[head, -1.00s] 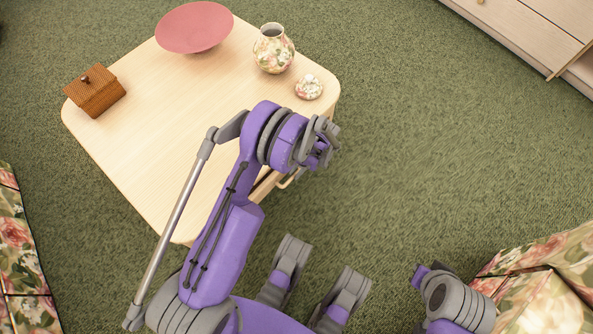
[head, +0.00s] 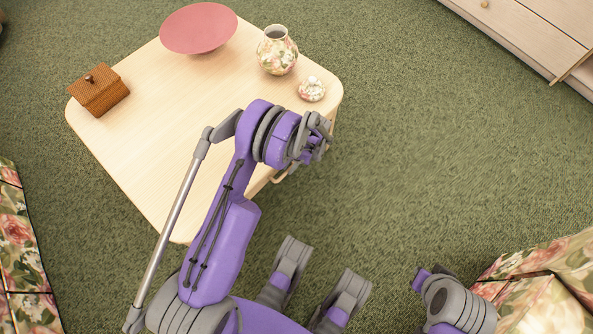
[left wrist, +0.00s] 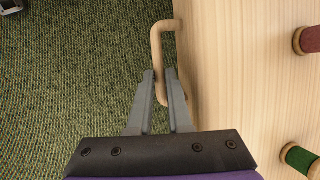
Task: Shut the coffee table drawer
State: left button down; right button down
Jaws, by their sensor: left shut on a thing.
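The pale wooden coffee table (head: 140,150) fills the left middle of the head view. Its drawer is on the right-hand side, mostly hidden under my left arm, with no clear gap showing there. The pale looped drawer handle (left wrist: 156,48) shows in the left wrist view, standing out from the wooden face. My left gripper (left wrist: 161,73) has its two fingers on either side of the handle's bar, shut on it. In the head view the left gripper (head: 318,140) is at the table's right side. My right gripper is not clearly visible.
Red (left wrist: 308,40) and green (left wrist: 298,158) spool-like things show in the wrist view. Green carpet to the right is clear.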

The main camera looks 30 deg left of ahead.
pick_arm(q)
jog(key=shift+a, duration=0.25)
pick_arm(e)
jog(key=shift+d, duration=0.1)
pick_arm(q)
jog(key=c, duration=0.8)
grip_release()
jog(key=shift+c, duration=0.2)
